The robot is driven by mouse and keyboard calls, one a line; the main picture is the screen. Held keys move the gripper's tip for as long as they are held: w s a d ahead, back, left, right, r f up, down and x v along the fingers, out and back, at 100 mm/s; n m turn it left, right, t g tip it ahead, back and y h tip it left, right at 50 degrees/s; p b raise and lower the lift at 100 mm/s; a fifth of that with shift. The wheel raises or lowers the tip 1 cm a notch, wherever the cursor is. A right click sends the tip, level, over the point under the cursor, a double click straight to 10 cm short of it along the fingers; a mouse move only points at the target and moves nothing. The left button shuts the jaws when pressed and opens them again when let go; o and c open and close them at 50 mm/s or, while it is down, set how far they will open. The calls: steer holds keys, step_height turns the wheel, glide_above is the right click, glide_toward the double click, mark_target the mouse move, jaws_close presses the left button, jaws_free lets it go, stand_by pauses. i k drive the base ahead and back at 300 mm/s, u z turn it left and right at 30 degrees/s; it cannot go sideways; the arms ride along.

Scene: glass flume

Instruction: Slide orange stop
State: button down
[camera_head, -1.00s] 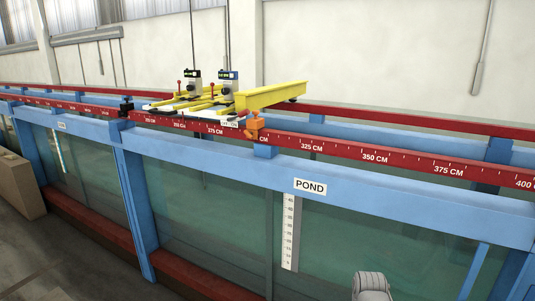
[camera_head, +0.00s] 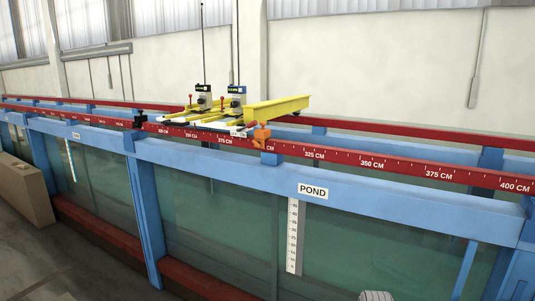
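The orange stop (camera_head: 262,137) sits on the red graduated rail (camera_head: 340,161) of the flume, at the front end of the yellow beam (camera_head: 277,109). It is a little left of the 325 CM mark and covers part of the scale beside it. A similar black stop (camera_head: 139,121) sits on the same rail further left. My gripper does not show; only a rounded grey-white part, perhaps of my arm, shows at the bottom edge, right of centre.
A yellow carriage (camera_head: 205,118) with two gauges stands across the rails left of the beam. The blue flume frame (camera_head: 430,208) has glass panels and a POND label (camera_head: 312,191). A brown box (camera_head: 24,190) stands at the left. The rail right of the orange stop is clear.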

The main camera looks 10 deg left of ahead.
mark_target(262, 134)
steer(key=k, duration=0.95)
steer(key=u, duration=0.4)
steer(key=i, duration=2)
steer(key=z, duration=0.45)
